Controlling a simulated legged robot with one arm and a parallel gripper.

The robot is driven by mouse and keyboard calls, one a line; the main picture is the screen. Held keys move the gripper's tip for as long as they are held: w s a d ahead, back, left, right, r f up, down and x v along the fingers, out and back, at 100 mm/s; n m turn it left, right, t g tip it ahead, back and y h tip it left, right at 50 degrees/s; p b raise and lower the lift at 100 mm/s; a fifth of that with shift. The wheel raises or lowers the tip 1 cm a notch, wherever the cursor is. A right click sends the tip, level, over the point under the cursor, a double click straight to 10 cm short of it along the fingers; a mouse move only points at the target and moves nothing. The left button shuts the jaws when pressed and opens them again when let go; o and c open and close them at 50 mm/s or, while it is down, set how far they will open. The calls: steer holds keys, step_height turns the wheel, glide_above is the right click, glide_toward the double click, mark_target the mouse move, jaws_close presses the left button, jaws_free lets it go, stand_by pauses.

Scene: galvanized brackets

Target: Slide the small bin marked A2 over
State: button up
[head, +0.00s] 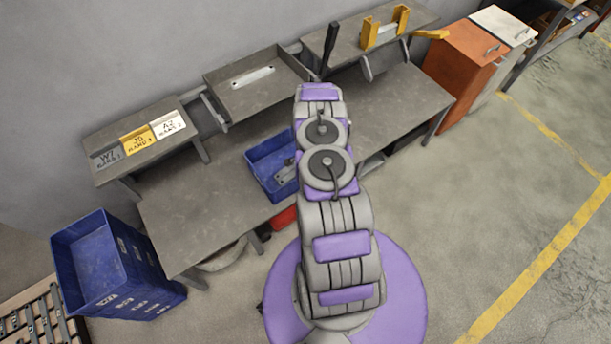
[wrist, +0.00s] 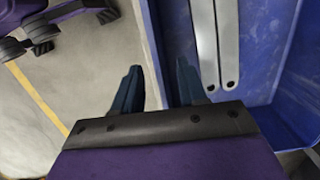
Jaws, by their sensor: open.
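The white small bin (head: 168,125) has a front label that seems to read A2. It sits at the right end of a row on the raised left shelf, touching or close beside a yellow bin (head: 136,141). My gripper (wrist: 158,84) is open in the wrist view, with nothing held. Its fingers appear either side of the near wall of a blue bin (wrist: 271,50); I cannot tell how far above it they are. My arm hides the gripper in the head view. The white bin is not in the wrist view.
A grey bin (head: 105,157) stands left of the yellow one. The blue bin on the workbench (head: 179,222) holds flat metal strips (wrist: 229,45). A grey tray shelf (head: 238,101) stands right of the small bins. Blue crates (head: 98,262) stand on the floor at left.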

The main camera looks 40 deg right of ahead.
step_height(320, 180, up, 14)
steer(key=d+p, duration=0.1)
steer(key=p, duration=0.1)
steer(key=shift+d+f+p, duration=0.25)
steer(key=shift+p, duration=0.05)
steer(key=shift+s, duration=0.1)
